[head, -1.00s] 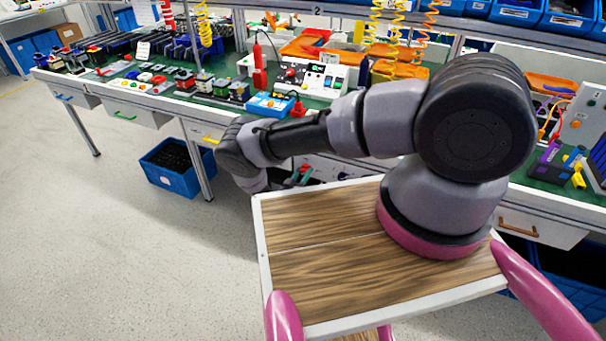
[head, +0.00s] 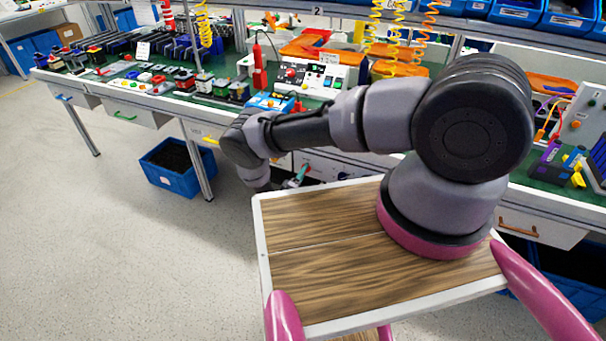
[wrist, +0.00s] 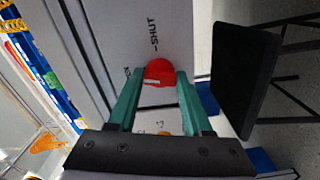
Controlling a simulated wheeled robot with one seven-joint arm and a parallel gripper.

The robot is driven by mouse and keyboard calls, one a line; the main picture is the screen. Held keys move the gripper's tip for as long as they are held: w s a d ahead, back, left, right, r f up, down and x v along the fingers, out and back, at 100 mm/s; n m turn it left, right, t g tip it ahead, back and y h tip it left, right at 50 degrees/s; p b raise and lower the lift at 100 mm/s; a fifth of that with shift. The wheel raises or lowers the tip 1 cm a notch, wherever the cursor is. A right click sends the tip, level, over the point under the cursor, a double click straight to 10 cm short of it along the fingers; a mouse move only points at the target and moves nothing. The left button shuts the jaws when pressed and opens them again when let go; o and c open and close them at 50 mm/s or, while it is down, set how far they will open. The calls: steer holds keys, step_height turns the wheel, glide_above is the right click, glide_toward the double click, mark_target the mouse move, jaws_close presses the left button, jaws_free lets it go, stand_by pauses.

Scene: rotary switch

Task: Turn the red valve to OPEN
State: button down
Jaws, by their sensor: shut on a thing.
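The red valve knob (wrist: 158,71) shows in the wrist view, on a pale grey panel (wrist: 170,18). The word SHUT with a short dash is printed on the panel above it. A second mark beside the left finger is mostly covered. The word OPEN cannot be read. My gripper (wrist: 157,83) has its two green fingers on either side of the knob, shut on it. In the head view my gripper (head: 298,177) shows small at the bench front, partly hidden by my arm.
A workbench (head: 240,112) crowded with switches and boxes runs across the back. A blue bin (head: 168,180) stands on the floor under it. In the wrist view a dark flat panel (wrist: 246,70) stands right of the gripper. Floor at left is clear.

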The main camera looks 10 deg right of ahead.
steer(key=shift+a+n, duration=0.1)
steer(key=shift+n, duration=1.2)
steer(key=shift+c, duration=1.6)
jaws_free()
steer(key=v, duration=1)
steer(key=shift+s+a, duration=0.2)
steer(key=shift+s, duration=0.15)
